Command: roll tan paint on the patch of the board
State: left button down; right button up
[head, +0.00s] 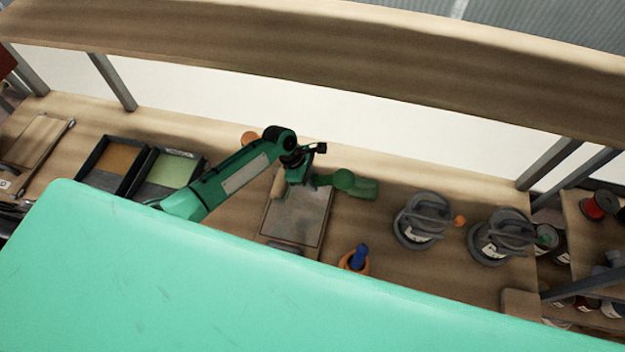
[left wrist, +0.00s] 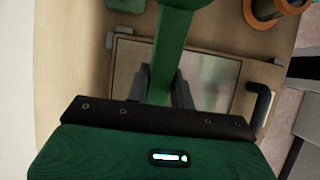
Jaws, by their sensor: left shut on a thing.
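My left gripper (head: 300,172) is shut on a green handle (head: 362,188), which looks like that of the paint roller. It is over the upper part of the board (head: 290,240). A tan roller sleeve (head: 278,183) shows at the board's upper left edge; I cannot tell whether it touches. The board has a grey panel, with a brownish area at its left in the left wrist view (left wrist: 132,66). The green handle (left wrist: 168,45) runs between the fingers there and hides part of the board. A tray with tan-brown paint (head: 113,158) stands at the left. My right gripper is not in view.
A tray with light green paint (head: 174,168) stands beside the tan one. An orange holder with a blue object (head: 358,256) is right of the board. Two grey round items with handles (head: 420,222) stand further right. A wooden shelf (head: 330,65) overhangs the bench's back.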

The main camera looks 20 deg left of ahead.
pick_arm(q)
jog(key=s, duration=0.9)
jog(key=shift+d, duration=0.25)
jog(key=shift+f, duration=0.7)
dwell(0.3)
jog(key=shift+d, duration=0.1)
jog(key=shift+w+d+r, duration=0.1)
jog(key=shift+d, duration=1.05)
jog(key=shift+w+d, duration=0.1)
jog(key=shift+d, duration=1.05)
jog(key=shift+w+d, duration=0.1)
jog(key=shift+d, duration=2.3)
jog(key=d, duration=0.4)
jog(key=shift+w+d, duration=0.15)
jog(key=shift+d, duration=0.25)
